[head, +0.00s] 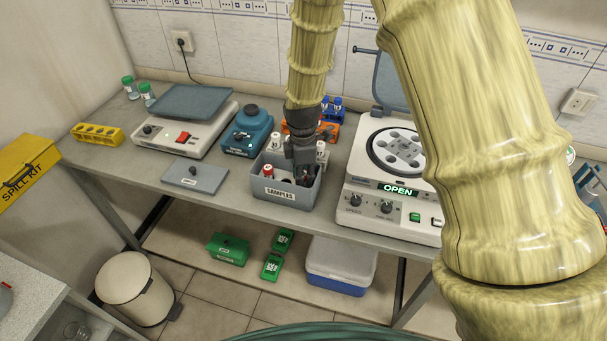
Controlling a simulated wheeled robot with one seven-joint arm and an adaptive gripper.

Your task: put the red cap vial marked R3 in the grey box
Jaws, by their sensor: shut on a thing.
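The grey box (275,191), labelled SAMPLES, stands open near the front edge of the bench. A red cap vial (268,171) stands in its left part; I cannot read its mark. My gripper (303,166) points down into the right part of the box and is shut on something. What it holds is mostly hidden by the fingers and the box wall, so I cannot make out its cap or mark. No vial in view can be read as R3.
White-capped vials (275,140) stand just behind the box. Behind my gripper is an orange rack (330,131), with blue-capped vials (336,104). A centrifuge (395,205) marked OPEN is on the right.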

